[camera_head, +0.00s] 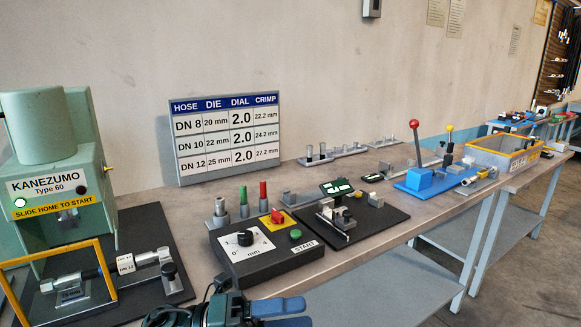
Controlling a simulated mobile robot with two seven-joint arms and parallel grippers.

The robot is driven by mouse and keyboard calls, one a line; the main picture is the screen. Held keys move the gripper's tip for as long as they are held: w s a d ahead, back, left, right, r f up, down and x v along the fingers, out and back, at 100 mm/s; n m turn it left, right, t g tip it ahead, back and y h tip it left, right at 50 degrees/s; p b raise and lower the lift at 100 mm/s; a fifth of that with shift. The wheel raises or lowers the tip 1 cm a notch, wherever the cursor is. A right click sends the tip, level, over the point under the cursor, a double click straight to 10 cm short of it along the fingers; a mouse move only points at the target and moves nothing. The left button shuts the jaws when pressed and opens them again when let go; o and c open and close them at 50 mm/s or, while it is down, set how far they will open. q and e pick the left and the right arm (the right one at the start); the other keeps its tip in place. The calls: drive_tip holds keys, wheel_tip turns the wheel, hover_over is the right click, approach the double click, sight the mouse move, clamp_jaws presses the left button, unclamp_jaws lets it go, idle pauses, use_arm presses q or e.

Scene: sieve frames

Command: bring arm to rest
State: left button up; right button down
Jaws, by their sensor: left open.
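My left gripper (303,313) shows at the bottom edge, in front of the bench. Its blue fingers point right and stand apart, with nothing visible between them. The rest of the gripper, dark with cables, is partly cut off by the picture's lower edge. The gripper appears at the front of the bench, near the dial box (265,262). I cannot tell its exact height or distance from the bench edge. My right gripper is not in view.
A green crimping machine (50,140) stands left, with a yellow-framed guard (62,250) and hose fixture on a black plate. A chart (226,137) leans at the wall. A black gauge plate (365,226), blue lever tool (425,181) and yellow-rimmed tray (503,154) stand right. Floor at right is clear.

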use_arm(q)
drive_tip(key=w+a+f+n+t+y+p, duration=0.1)
drive_tip(key=a+f+n+t+y, duration=0.25)
drive_tip(key=n+t, duration=0.65)
drive_tip(key=w+a+f+n+t+y, duration=0.1)
drive_tip(key=a+f+n+t+y, duration=0.35)
drive_tip(key=n, duration=1.05)
drive_tip(key=s+a+f+n+g+y, duration=0.2)
drive_tip(key=s+f+n, duration=0.4)
drive_tip(key=f, duration=0.3)
drive_tip(key=s+a+f+n+g+y, duration=0.2)
drive_tip(key=s+a+f+n+y, duration=0.2)
drive_tip(key=f, duration=0.5)
drive_tip(key=s+n+y, duration=0.1)
drive_tip(key=s+y, duration=0.1)
drive_tip(key=s, duration=0.1)
drive_tip(key=shift+s+f+n+y+p, duration=0.25)
drive_tip(key=shift+s+n+y+p, duration=0.05)
drive_tip(key=shift+n+y+p, duration=0.1)
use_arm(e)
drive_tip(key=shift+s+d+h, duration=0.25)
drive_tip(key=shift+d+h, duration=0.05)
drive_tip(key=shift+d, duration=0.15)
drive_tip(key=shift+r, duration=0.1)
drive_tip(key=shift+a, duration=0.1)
